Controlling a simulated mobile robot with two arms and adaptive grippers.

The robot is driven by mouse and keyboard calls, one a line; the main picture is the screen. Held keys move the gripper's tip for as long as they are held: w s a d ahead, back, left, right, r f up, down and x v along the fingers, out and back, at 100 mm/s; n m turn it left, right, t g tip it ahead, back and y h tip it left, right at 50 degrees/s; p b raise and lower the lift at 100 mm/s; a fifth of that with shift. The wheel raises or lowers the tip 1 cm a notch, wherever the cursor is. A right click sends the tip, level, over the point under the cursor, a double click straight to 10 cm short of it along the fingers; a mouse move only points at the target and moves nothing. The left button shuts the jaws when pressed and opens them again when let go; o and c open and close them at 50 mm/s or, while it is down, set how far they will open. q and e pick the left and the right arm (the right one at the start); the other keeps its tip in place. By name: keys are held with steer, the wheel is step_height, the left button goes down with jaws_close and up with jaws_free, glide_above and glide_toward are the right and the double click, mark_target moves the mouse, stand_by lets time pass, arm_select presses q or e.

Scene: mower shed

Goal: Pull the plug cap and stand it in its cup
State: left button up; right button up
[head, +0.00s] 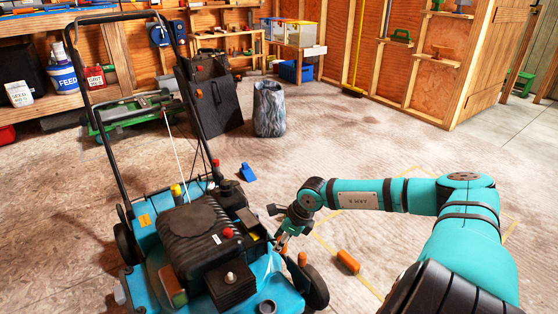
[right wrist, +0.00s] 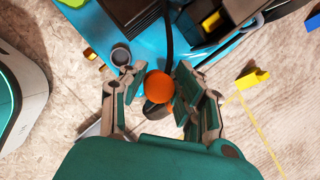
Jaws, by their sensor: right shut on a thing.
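The plug cap (right wrist: 159,87) shows in the right wrist view as a round orange piece between the fingers. A black lead (right wrist: 167,35) runs from the engine side down toward it. My right gripper (right wrist: 152,84) is shut on the cap, at the mower's near right edge; in the head view my right gripper (head: 284,240) partly hides it. I cannot tell whether the cap still touches the plug. The grey round cup (right wrist: 121,56) stands on the blue deck, up and left of the cap; it also shows in the head view (head: 267,307). My left gripper is not in view.
The blue mower (head: 148,238) carries a black engine (head: 195,235) and a tall handle. An orange cylinder (head: 348,262) lies on the floor right of the wheel (head: 315,288). A blue wedge (head: 248,172) lies behind. The floor to the right is mostly clear.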

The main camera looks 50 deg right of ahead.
steer(key=shift+r+p, duration=0.9)
steer(key=shift+r, duration=0.3)
